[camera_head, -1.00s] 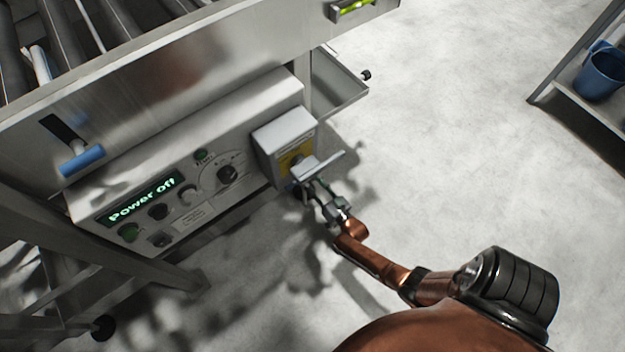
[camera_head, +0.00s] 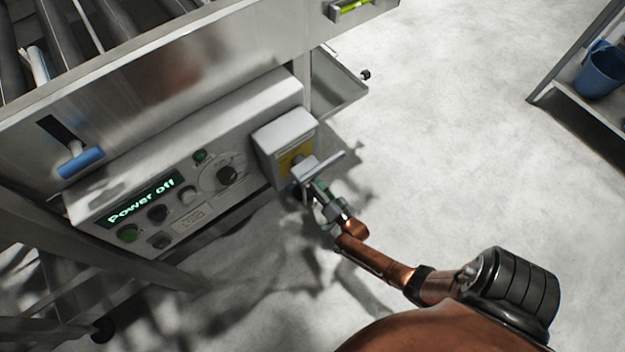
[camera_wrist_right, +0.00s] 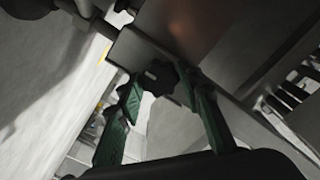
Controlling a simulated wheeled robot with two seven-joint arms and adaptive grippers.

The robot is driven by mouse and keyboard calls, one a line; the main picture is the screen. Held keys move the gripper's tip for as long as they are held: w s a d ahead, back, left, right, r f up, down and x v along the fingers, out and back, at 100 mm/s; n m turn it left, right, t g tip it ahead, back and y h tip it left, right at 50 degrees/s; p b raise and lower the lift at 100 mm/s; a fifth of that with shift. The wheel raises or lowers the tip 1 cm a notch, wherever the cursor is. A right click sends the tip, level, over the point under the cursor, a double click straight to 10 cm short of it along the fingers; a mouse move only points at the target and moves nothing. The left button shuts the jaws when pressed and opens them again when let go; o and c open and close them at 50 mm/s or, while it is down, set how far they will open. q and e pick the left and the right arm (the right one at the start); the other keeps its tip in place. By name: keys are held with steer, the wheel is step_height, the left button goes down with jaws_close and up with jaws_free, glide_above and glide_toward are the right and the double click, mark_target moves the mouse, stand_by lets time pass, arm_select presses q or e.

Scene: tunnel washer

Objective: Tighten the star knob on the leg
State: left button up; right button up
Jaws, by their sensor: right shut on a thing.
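The star knob (camera_wrist_right: 160,76) is black and lobed and shows in the right wrist view, between the green fingers of my right gripper (camera_wrist_right: 164,88). The fingers are shut on it from both sides. In the head view my right gripper (camera_head: 322,200) is just below a small yellow-fronted box, and the knob is hidden there by the gripper and the handle above it. The leg behind the knob is only partly visible in the wrist view. My left gripper is not in view.
The control panel (camera_head: 185,190) reads "Power off" and carries several knobs and buttons. The grey box (camera_head: 284,135) with a projecting handle (camera_head: 328,165) stands close above my gripper. A blue-handled lever (camera_head: 82,162) is at left. Open floor lies right, before a shelf with a blue bucket (camera_head: 600,72).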

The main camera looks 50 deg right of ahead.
steer(key=o, duration=1.2)
steer(key=shift+c, duration=0.2)
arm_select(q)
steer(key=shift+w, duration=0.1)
arm_select(e)
steer(key=v, duration=1.2)
steer(key=shift+f, duration=0.1)
